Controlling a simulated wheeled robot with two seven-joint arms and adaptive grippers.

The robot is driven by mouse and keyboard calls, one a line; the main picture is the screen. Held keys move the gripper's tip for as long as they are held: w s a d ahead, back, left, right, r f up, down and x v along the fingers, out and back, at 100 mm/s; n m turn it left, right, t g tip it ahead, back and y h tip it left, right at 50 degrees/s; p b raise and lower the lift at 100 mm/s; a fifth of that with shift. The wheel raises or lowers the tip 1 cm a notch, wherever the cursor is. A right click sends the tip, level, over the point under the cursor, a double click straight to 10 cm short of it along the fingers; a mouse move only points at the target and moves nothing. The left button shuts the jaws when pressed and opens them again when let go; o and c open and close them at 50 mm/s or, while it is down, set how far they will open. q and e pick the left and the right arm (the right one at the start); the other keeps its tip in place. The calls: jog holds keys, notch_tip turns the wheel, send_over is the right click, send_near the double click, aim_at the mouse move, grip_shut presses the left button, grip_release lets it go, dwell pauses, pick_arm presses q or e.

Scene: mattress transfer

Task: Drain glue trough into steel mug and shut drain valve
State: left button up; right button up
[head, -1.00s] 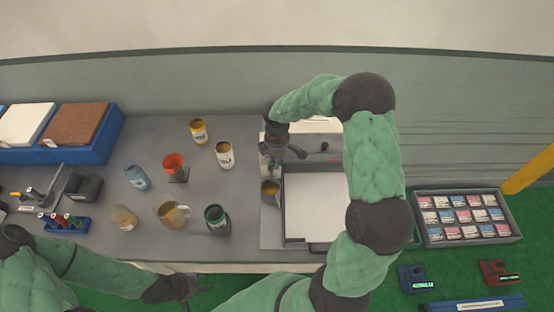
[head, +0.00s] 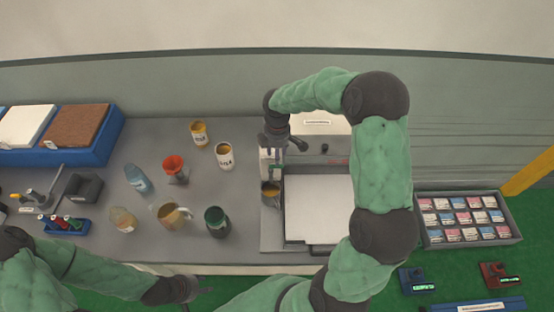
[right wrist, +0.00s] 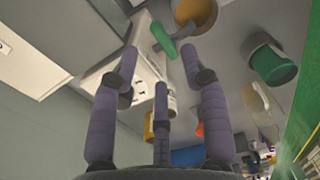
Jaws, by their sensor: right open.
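The steel mug (head: 270,190) stands at the left side of the glue machine with yellow-brown glue in it; the right wrist view also shows it (right wrist: 207,12). A green valve handle (right wrist: 180,38) sits beside the mug there. The white machine body that seems to hold the glue trough (right wrist: 143,84) is left of it; the trough's inside is hidden. My right gripper (head: 275,155) is above the valve area, its fingers open and spread around the handle, apparently not touching it. My left gripper (head: 192,288) hangs low before the table's front edge, away from these; its jaws are too small to read.
Cups and jars stand left of the machine, including a tan mug (head: 174,214), a dark green jar (head: 216,221) and a white can (head: 225,156). A white-topped tray (head: 318,207) lies right of the steel mug. A box of small packets (head: 467,218) is at right.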

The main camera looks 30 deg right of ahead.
notch_tip(320, 180, up, 7)
dwell(0.3)
dwell(0.5)
